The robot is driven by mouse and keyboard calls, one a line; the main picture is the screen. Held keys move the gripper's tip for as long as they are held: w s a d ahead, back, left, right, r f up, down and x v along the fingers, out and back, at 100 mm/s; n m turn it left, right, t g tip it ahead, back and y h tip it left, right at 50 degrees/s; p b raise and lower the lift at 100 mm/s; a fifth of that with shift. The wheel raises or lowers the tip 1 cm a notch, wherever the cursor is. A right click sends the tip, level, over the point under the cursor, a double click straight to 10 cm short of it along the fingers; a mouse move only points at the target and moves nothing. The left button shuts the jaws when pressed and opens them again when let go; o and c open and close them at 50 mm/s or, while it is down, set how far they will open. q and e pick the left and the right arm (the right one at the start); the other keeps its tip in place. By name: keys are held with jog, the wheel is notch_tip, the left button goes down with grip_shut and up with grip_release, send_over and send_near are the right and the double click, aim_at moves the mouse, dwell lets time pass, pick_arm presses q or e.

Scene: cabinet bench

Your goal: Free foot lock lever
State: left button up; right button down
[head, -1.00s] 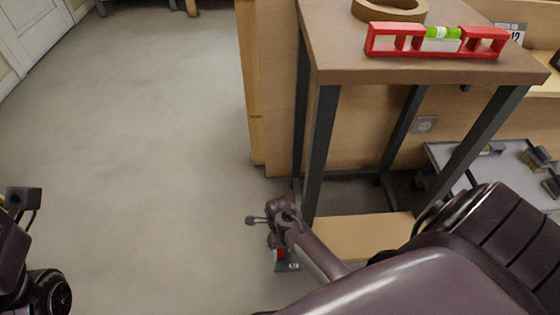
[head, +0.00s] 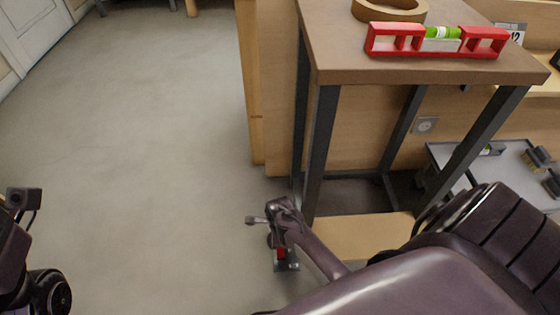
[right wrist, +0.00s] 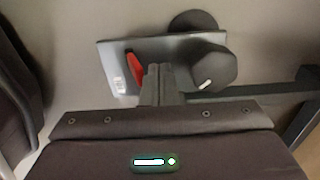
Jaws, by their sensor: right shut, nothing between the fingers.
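The red lever (right wrist: 134,66) lies on a grey foot plate (right wrist: 112,50) beside a dark round wheel-like part (right wrist: 212,66) in the right wrist view. In the head view the red lever (head: 281,253) and the plate (head: 291,267) show low by the table leg, partly hidden by my right wrist. My right gripper (right wrist: 160,70) is shut and empty. Its fingertips are over the plate, just right of the lever, between it and the dark part; I cannot tell whether they touch the lever. My left gripper is not in view; only part of the left arm shows at the left edge.
A table (head: 440,72) with dark legs stands above and right of the lever, holding a red level (head: 385,45) and a tape roll (head: 390,9). A grey tray or shelf (head: 440,155) is at the right. The floor (head: 150,150) left of the table is clear.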

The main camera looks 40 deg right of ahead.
jog(key=shift+s+a+p, duration=0.4)
jog(key=shift+s+p, duration=0.15)
jog(key=shift+s, duration=0.1)
jog(key=shift+s+a+p, duration=0.4)
jog(key=shift+s+p, duration=0.15)
jog(key=shift+s, duration=0.05)
jog(key=shift+w+r, duration=0.1)
jog(key=shift+r, duration=0.05)
jog(key=shift+w+d+r+p, duration=0.15)
jog(key=shift+w+r+p, duration=0.1)
jog(key=shift+r+p, duration=0.2)
jog(key=shift+w+d+r+p, duration=0.15)
jog(key=shift+w+r+p, duration=0.05)
jog(key=shift+r+p, duration=0.25)
